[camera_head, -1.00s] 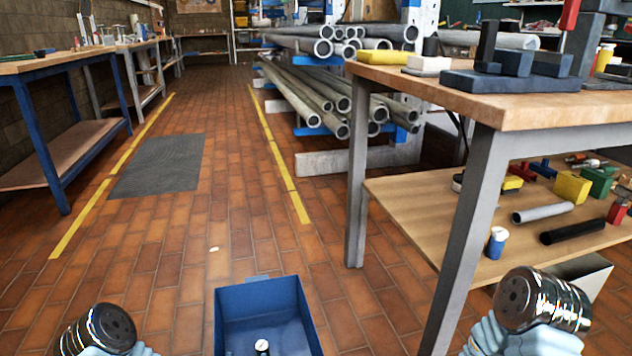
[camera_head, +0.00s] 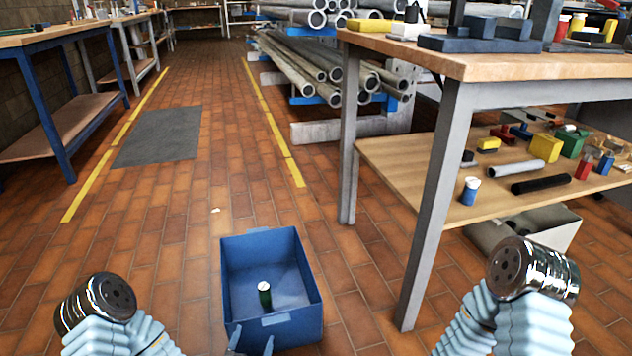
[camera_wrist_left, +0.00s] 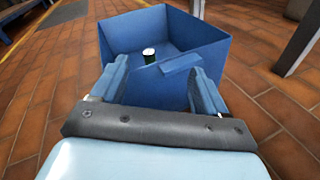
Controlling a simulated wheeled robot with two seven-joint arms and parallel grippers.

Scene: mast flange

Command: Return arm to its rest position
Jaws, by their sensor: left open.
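My left gripper (camera_head: 252,342) shows at the bottom edge of the head view, just in front of a blue open box. In the left wrist view its two blue fingers (camera_wrist_left: 165,85) are apart with nothing between them, short of the near wall of the box. The blue box (camera_head: 312,325) stands on the tiled floor, and it also shows in the left wrist view (camera_wrist_left: 205,60). My right gripper is not in view.
A wooden-topped workbench (camera_head: 560,68) with a lower shelf (camera_head: 400,170) stands at the right, its leg near the box. A rack of pipes (camera_head: 330,75) is behind. A grey mat (camera_head: 160,135) lies on the open floor at the left.

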